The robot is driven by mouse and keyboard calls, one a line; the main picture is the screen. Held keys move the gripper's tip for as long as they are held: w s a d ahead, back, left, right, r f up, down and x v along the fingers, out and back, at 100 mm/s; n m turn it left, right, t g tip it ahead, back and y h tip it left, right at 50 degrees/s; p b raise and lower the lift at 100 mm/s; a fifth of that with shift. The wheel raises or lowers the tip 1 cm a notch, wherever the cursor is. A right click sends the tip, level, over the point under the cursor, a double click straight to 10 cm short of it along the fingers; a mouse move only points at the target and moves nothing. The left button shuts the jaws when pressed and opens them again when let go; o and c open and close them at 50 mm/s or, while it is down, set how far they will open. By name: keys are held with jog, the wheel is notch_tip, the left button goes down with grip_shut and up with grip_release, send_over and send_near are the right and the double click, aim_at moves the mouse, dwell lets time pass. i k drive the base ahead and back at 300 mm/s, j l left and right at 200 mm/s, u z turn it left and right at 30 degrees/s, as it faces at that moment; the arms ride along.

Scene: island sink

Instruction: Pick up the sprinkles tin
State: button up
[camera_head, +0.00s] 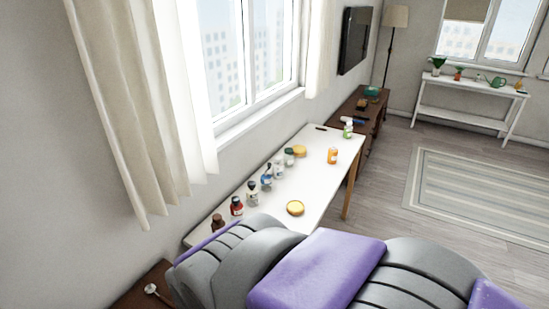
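Several small containers stand on a white table (318,170) under the window. I cannot read any label, so I cannot tell which one is the sprinkles tin. A round, flat tin with a yellow-orange top (295,208) lies near the table's front edge, closest to my arm. A second round yellowish thing (299,151) is farther back by the wall. An orange container (333,155) stands near the right edge. My purple and grey arm crosses the bottom of the view and hides the table's near end. My gripper is not in view.
A row of jars and bottles (252,193) lines the wall side of the table. A green-and-white bottle (348,128) stands at the far end. Brown furniture (365,118) stands beyond. A striped rug (470,190) and open floor lie to the right.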

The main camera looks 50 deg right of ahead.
aim_at(332, 156)
jog(key=z, duration=1.95)
